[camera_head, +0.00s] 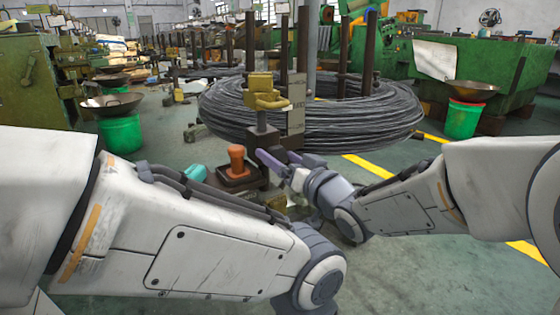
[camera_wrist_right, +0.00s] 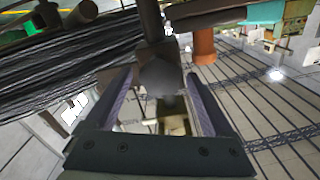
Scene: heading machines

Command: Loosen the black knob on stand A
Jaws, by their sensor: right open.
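In the right wrist view a dark, rounded knob (camera_wrist_right: 162,78) shows between the fingertips of my right gripper (camera_wrist_right: 160,74). The gripper is open, with one finger on each side of the knob. I cannot tell whether either finger touches it. The knob is not clear there, and no letter A is readable on the stand. My left arm crosses the lower left; its gripper is out of frame.
An orange-red part (camera_head: 237,160) stands on a dark base left of my right gripper, with a teal object (camera_head: 195,173) beside it. A large coil of dark wire (camera_head: 345,125) lies behind. Green buckets (camera_head: 121,134) with pans stand farther out. Open floor lies at left.

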